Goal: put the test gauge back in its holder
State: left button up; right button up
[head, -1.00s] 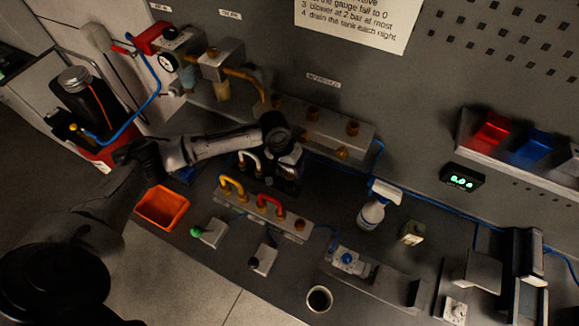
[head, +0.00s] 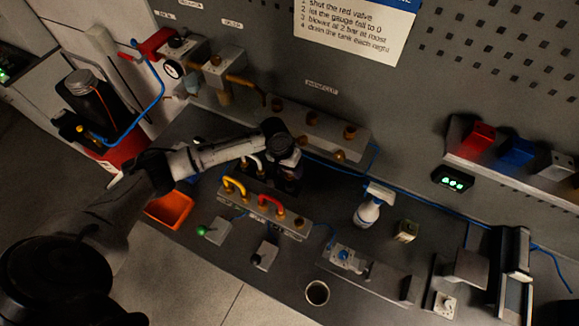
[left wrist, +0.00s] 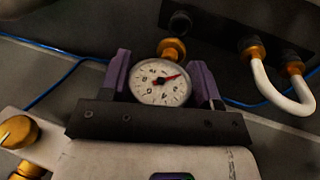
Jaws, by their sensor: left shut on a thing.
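The test gauge (left wrist: 161,83) has a round white dial with a red needle and a brass fitting at its far side. In the left wrist view my left gripper (left wrist: 162,88) is shut on it, one purple finger on each side. The brass fitting points toward a dark round socket (left wrist: 180,22) on a black rack (left wrist: 222,22); I cannot tell whether they touch. In the head view my left gripper (head: 286,172) is low over the bench by the white hose loop, and the gauge is hidden there. My right gripper is not in view.
A white hose loop (left wrist: 282,95) on brass fittings stands right of the gauge. Yellow (head: 234,184) and red (head: 270,203) loops sit on a block in front. A spray bottle (head: 369,207), a cup (head: 317,293) and an orange bin (head: 169,208) stand around.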

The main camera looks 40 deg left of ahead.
aim_at(289, 177)
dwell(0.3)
pick_arm(q)
notch_tip(289, 177, down, 2)
jog(key=shift+f, duration=0.2)
notch_tip(289, 177, down, 3)
jog(key=b, duration=0.3)
jog(key=shift+f, duration=0.2)
jog(key=shift+r, duration=0.1)
dwell(0.3)
jog(key=o, duration=1.2)
jog(key=shift+c, duration=0.2)
